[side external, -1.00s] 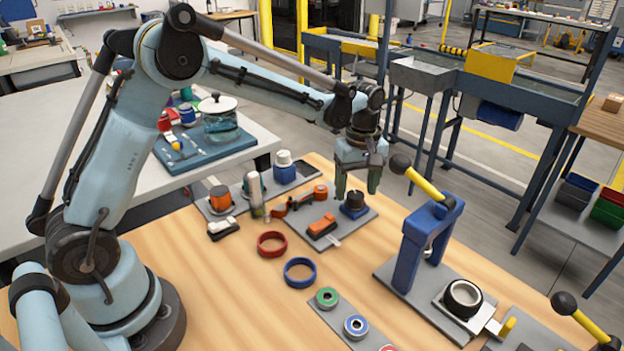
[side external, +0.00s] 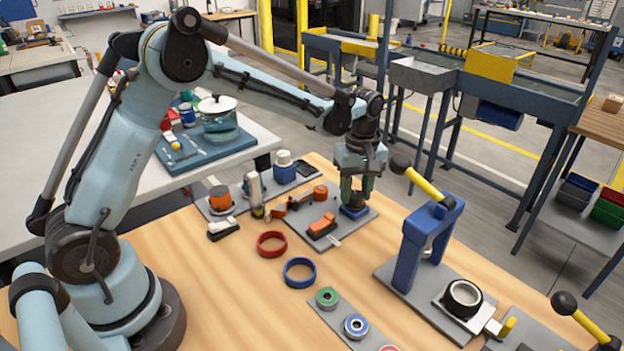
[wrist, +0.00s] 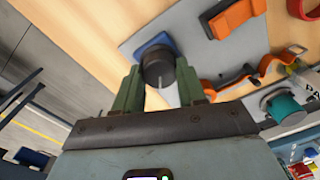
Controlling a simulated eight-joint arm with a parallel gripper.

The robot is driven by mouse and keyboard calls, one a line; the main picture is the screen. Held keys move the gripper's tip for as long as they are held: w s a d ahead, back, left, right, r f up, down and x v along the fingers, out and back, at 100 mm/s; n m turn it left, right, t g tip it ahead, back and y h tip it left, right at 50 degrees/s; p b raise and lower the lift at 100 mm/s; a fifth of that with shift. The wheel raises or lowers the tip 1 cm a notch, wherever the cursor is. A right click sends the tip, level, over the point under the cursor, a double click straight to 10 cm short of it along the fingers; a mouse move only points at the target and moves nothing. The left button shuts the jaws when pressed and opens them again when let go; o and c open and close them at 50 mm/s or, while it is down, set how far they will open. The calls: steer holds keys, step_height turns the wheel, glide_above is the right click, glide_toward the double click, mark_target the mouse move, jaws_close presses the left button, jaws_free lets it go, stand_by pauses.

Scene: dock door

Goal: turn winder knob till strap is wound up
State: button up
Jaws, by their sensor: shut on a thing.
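The winder knob is a dark round knob (wrist: 158,68) on a blue base (side external: 354,212), which stands on a grey plate (side external: 368,220). My gripper (side external: 356,200) points down over it. In the wrist view, the two green fingers of my gripper (wrist: 158,82) stand on either side of the knob and are shut on it. In the side view the fingers hide most of the knob. An orange strap-like piece (side external: 300,198) lies on the same plate, left of the knob; it also shows in the wrist view (wrist: 228,88). I cannot tell how much strap is wound.
An orange block (side external: 322,224) sits on the plate close to the knob. A blue frame with a yellow lever (side external: 428,186) stands just right of my gripper. Red (side external: 272,244) and blue (side external: 300,271) rings lie in front, with bare wood around them.

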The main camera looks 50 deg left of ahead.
steer(key=shift+m, duration=0.3)
steer(key=m, duration=1.1)
steer(key=shift+d+m, duration=0.1)
steer(key=shift+m, duration=0.3)
steer(key=m, duration=0.6)
steer(key=shift+d, duration=0.1)
steer(key=m, duration=0.5)
steer(key=shift+s+m, duration=0.1)
steer(key=shift+m, duration=0.2)
steer(key=o, duration=1.1)
steer(key=shift+c, duration=0.2)
